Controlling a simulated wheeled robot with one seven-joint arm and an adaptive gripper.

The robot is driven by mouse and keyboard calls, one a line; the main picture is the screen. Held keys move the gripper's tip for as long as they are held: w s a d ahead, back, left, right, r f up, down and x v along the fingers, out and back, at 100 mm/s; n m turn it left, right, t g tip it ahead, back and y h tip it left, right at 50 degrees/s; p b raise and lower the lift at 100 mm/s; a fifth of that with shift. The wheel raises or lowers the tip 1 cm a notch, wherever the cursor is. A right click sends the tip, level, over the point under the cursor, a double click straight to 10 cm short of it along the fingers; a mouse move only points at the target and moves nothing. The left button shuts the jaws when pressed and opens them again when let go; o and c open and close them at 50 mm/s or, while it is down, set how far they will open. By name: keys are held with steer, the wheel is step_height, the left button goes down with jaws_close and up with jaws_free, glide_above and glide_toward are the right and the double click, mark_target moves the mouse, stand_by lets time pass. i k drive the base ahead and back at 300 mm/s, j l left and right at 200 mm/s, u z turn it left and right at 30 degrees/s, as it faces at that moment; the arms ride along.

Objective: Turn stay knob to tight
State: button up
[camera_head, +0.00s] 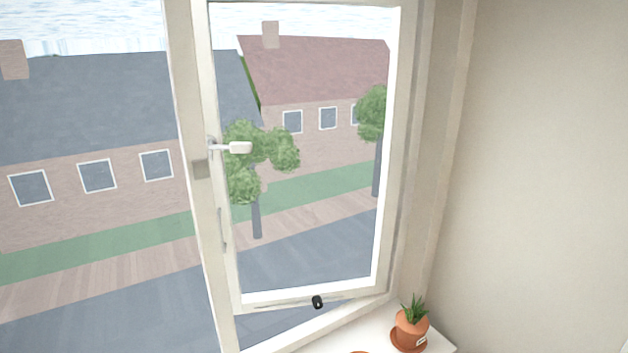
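The stay knob (317,302) is a small black knob at the bottom rail of the window sash. It sits on a thin pale stay bar (350,297) running along the gap under the sash. The knob's marking is too small to read, so I cannot tell whether it is tight or loose. The window sash (382,200) is tilted open from the frame, with a gap at the bottom. A white window handle (238,147) is on the sash's left side. My gripper is not in view.
A potted plant (411,330) in a terracotta pot stands on the white sill (437,338), right of the knob. The rim of another terracotta item (360,352) shows at the bottom edge. A bare wall (540,180) closes the right side.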

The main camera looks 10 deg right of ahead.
mark_target(317, 300)
steer(key=l+z, duration=0.3)
steer(key=l, duration=0.35)
steer(key=i+l+z, duration=0.4)
steer(key=l, duration=0.1)
